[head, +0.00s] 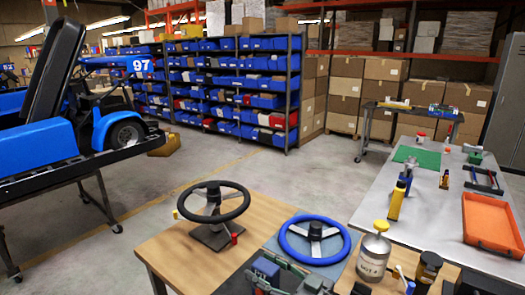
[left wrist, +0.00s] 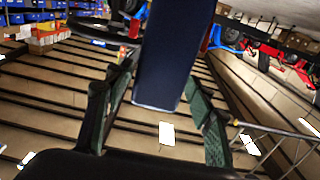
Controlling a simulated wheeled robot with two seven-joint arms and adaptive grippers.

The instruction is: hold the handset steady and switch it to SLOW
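My left gripper (head: 283,275) is low in the head view, over the front of the wooden table. A dark blue block, which I take to be the handset (head: 266,268), shows at its fingers. No switch or SLOW marking can be made out; the face with any control is hidden or too small. My right gripper cannot be made out in either view.
A yellow-lidded can (head: 373,258) and a dark jar (head: 428,268) are to the right. An orange tray (head: 492,222) lies on the grey bench.

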